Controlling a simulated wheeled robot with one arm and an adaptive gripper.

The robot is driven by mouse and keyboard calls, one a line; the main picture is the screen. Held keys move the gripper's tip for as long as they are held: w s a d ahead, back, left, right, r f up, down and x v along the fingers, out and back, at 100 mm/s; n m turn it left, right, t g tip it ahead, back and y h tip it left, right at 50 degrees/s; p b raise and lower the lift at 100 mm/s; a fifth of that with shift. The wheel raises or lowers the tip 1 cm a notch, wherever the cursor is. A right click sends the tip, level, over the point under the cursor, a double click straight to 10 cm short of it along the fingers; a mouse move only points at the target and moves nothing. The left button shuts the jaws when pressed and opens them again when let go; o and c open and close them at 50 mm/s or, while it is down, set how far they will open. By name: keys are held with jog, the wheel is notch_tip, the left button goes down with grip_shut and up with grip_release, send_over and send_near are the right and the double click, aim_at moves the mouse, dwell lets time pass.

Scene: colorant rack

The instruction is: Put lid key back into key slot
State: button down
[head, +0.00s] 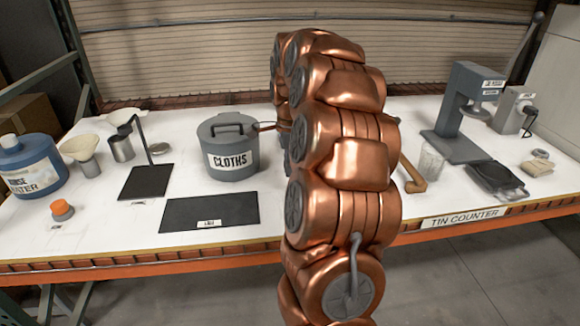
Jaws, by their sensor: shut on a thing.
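My gripper is hidden behind my copper arm, which stands upright across the middle of the head view. I cannot see what its fingers hold. I cannot make out the lid key for sure. A thin, dark reddish loop (264,126) shows between the CLOTHS tin and my arm, too small to name. No key slot can be picked out; part of the counter is covered by my arm.
On the white counter (90,228) stand a grey CLOTHS tin (232,165), a black mat (185,213), a black hooked stand (147,180) and a blue jug (30,175). Right of my arm are a brown curved handle (413,178), a glass (432,163) and a grey press (470,105).

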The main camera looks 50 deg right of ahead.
jog(key=shift+f+b, duration=1.4)
jog(key=shift+f, duration=0.5)
dwell(0.4)
jog(key=c, duration=1.2)
grip_release()
notch_tip(320, 180, up, 11)
jog(key=shift+r, duration=0.5)
